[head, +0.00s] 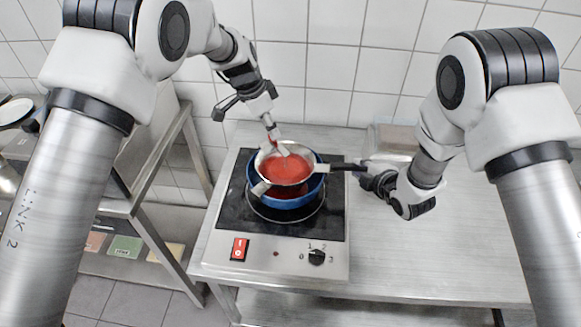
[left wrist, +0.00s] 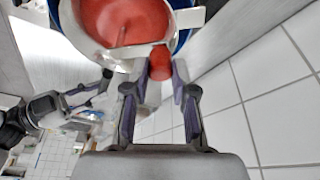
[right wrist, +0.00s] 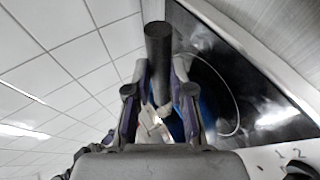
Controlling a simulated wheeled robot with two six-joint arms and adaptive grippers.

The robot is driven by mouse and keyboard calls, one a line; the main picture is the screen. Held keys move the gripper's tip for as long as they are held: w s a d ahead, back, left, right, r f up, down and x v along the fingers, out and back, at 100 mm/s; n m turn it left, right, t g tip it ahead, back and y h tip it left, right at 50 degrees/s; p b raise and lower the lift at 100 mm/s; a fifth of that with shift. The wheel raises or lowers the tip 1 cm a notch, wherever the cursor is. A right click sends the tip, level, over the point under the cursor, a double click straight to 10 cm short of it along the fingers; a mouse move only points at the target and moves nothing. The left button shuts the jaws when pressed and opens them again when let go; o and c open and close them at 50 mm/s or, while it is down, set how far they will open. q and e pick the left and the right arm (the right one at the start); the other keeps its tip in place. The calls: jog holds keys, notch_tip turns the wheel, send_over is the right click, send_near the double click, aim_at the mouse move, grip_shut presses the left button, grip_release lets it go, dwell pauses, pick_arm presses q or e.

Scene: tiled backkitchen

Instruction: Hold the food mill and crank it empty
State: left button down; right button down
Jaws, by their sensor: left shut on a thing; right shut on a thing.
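The food mill (head: 265,186), a metal bowl filled with red sauce, sits over a blue pot (head: 290,203) on the hot plate. It also shows in the left wrist view (left wrist: 85,45), with its red contents (left wrist: 122,22). My left gripper (head: 270,130) reaches down from above and is shut on the red crank knob (left wrist: 160,62) near the bowl's far rim. My right gripper (head: 366,174) is shut on the mill's black handle (head: 347,167), right of the bowl; the handle stands between its fingers in the right wrist view (right wrist: 158,60). The pot's inside is mostly hidden.
The hot plate (head: 222,248) has a red switch (head: 239,249) and a black dial (head: 317,257) in front. The steel table (head: 450,240) is clear to the right. A metal container (head: 392,140) stands behind my right gripper. A steel rack (head: 150,225) is at left.

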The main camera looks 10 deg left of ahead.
pick_arm(q)
jog(key=shift+w+d, duration=0.3)
jog(key=shift+d, duration=0.1)
jog(key=shift+w+d, duration=0.2)
jog(key=shift+d, duration=0.5)
jog(key=shift+w+d, duration=0.2)
jog(key=shift+d, duration=0.55)
jog(key=d, duration=0.2)
jog(key=shift+s+d, duration=0.35)
jog(key=shift+s, duration=0.05)
